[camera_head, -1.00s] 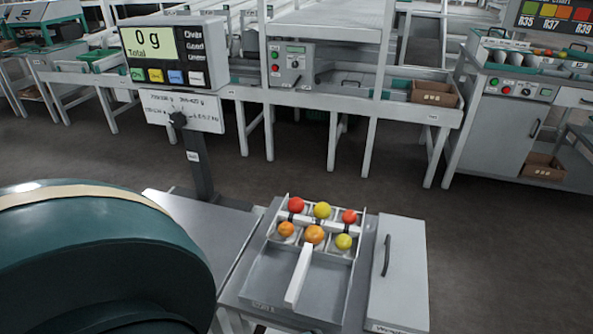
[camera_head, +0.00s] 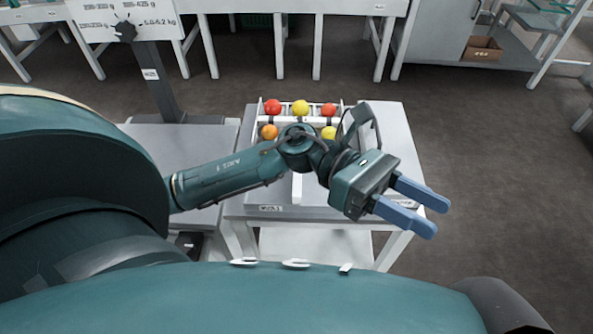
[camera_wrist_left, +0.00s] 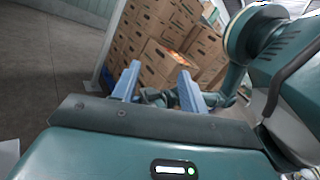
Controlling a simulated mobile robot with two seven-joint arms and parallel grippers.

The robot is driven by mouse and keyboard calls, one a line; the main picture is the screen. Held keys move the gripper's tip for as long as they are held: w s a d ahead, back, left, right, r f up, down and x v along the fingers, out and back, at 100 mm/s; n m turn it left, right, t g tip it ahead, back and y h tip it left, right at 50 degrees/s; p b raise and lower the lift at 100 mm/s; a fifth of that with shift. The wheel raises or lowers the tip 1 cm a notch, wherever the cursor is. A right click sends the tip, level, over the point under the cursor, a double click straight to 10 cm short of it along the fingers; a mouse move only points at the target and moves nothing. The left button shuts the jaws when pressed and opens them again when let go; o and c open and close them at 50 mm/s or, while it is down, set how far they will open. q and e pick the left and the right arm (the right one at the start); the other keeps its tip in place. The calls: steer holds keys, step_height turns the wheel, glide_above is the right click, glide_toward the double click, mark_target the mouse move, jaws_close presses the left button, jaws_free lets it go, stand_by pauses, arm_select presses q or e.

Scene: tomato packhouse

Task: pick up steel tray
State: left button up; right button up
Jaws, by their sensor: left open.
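A grey steel tray (camera_head: 262,190) lies on the small table in the head view, mostly behind my left arm. A white bar (camera_head: 297,188) stands along its middle. At its back is a divided section with several red, orange and yellow tomatoes (camera_head: 300,108), partly covered by my arm. My left gripper (camera_head: 432,217) is open and empty, in front of and to the right of the tray, not visibly touching anything. Its two blue fingers also show apart in the left wrist view (camera_wrist_left: 158,82).
A grey scale platform (camera_head: 190,145) with a post (camera_head: 158,90) stands left. The floor at right is clear. Stacked cardboard boxes (camera_wrist_left: 165,40) show in the left wrist view.

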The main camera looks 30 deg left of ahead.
arm_select(q)
steer(key=w+a+f+m+y, duration=0.5)
steer(key=a+f+m+y, duration=0.4)
steer(key=a+m+y, duration=0.35)
steer(key=w+a+r+m+t+y+b, duration=0.1)
steer(key=w+a+y, duration=0.15)
steer(key=a, duration=0.35)
steer(key=w+a+r+m+t+y, duration=0.1)
steer(key=w+a+y, duration=0.1)
steer(key=a+y, duration=0.35)
steer(key=shift+n+h, duration=0.25)
steer(key=shift+h, duration=0.5)
steer(key=f, duration=0.2)
steer(key=a+f, duration=0.1)
steer(key=f, duration=0.4)
steer(key=shift+w+a+b, duration=0.1)
steer(key=shift+a+b, duration=0.2)
steer(key=shift+b, duration=0.1)
steer(key=shift+w+d+f, duration=0.1)
steer(key=shift+w+f, duration=0.05)
steer(key=shift+f, duration=0.8)
steer(key=shift+w+d+f, duration=0.1)
steer(key=shift+f, duration=0.9)
steer(key=shift+w+d+f, duration=0.1)
steer(key=shift+w+f, duration=0.05)
steer(key=shift+f, duration=0.8)
steer(key=shift+c, duration=0.3)
jaws_close()
